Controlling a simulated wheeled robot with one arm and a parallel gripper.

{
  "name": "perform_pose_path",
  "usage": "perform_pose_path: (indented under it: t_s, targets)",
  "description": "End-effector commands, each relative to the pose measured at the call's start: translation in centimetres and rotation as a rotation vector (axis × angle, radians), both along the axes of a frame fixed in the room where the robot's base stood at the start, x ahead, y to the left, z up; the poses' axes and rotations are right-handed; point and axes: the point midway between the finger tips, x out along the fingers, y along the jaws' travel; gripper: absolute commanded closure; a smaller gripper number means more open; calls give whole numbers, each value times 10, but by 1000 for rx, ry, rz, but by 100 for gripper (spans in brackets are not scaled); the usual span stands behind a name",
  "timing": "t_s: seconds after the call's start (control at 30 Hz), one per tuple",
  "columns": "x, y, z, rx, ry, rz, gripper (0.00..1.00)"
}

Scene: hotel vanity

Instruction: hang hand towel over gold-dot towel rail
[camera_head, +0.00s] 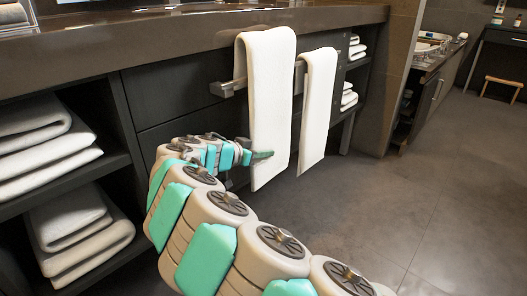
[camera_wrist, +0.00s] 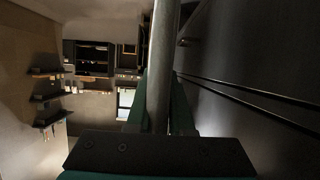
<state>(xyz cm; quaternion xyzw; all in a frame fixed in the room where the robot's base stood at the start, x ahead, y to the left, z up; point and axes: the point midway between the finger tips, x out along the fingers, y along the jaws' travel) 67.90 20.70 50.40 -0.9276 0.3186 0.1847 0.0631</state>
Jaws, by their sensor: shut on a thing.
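A white hand towel (camera_head: 268,105) hangs draped over a grey towel rail (camera_head: 229,87) on the vanity front. My gripper (camera_head: 254,156) is at the towel's left edge, below the rail, with a teal finger across its front face. In the wrist view my gripper (camera_wrist: 159,115) has its teal fingers on either side of a thin grey strip, which looks like the towel (camera_wrist: 161,70) seen edge-on. The gripper is shut on the towel. No gold dot can be made out on the rail.
A second white towel (camera_head: 317,105) hangs close to the right. Folded towels (camera_head: 50,150) fill the open shelves at left, and more towels (camera_head: 350,70) are stacked at right. The dark counter (camera_head: 150,38) overhangs the rail. The floor (camera_head: 400,200) at right is clear.

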Motion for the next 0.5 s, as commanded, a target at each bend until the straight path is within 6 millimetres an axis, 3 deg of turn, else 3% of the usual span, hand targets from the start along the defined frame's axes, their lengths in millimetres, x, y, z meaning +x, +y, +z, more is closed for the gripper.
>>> perform_pose_path:
  t_s: [0.5]
  targets:
    - [0,0,-36,-3,0,1,100]
